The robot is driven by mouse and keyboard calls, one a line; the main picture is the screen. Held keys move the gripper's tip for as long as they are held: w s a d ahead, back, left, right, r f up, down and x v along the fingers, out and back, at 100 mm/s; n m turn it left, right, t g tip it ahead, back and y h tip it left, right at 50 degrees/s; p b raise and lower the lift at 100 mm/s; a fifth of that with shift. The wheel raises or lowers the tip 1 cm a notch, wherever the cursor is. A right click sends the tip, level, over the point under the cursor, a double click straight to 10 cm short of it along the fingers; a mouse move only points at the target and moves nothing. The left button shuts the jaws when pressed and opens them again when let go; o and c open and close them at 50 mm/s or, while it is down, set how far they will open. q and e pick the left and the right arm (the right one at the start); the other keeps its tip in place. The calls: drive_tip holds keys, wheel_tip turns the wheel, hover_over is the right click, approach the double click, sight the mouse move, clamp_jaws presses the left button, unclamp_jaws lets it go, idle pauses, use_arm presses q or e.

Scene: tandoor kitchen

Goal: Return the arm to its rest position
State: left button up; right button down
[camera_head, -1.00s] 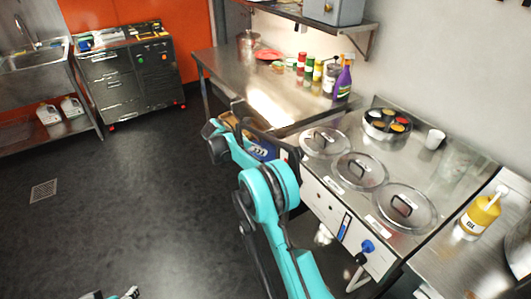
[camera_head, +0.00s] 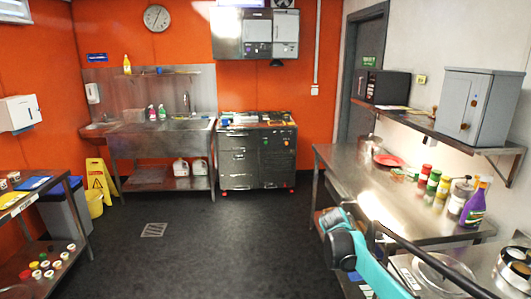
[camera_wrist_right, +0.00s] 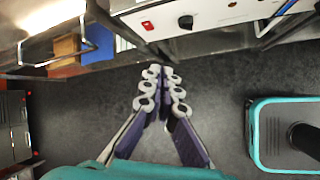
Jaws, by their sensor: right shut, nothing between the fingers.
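My right arm (camera_head: 372,268) shows at the lower right of the head view, a teal link reaching forward beside the steel counter. In the right wrist view, my right gripper (camera_wrist_right: 162,76) is shut and empty. Its pale fingertip parts lie close together over the dark floor, just short of the front of a steel cooking unit (camera_wrist_right: 215,45). I cannot make out the fingertips in the head view. My left gripper is out of sight.
A steel counter (camera_head: 400,195) with bottles and jars runs along the right. Above it is a shelf (camera_head: 440,128) with a grey box (camera_head: 478,105). A sink (camera_head: 160,140) and drawer unit (camera_head: 257,158) stand at the back. The middle floor (camera_head: 215,235) is clear.

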drive_tip(key=s+a+m+t+y, duration=0.1)
drive_tip(key=s+a+m, duration=0.3)
drive_tip(key=s, duration=0.5)
drive_tip(key=s+a+f+m+t+y, duration=0.1)
drive_tip(key=s+a+m, duration=0.4)
drive_tip(key=s, duration=0.5)
drive_tip(key=s+a+f+m+t+y, duration=0.1)
drive_tip(key=s+a+m+y, duration=0.3)
drive_tip(key=s, duration=0.6)
drive_tip(key=shift+s+a+m+t, duration=0.25)
drive_tip(key=shift+a+m+t, duration=0.3)
drive_tip(key=shift+t, duration=0.15)
drive_tip(key=shift+f, duration=0.1)
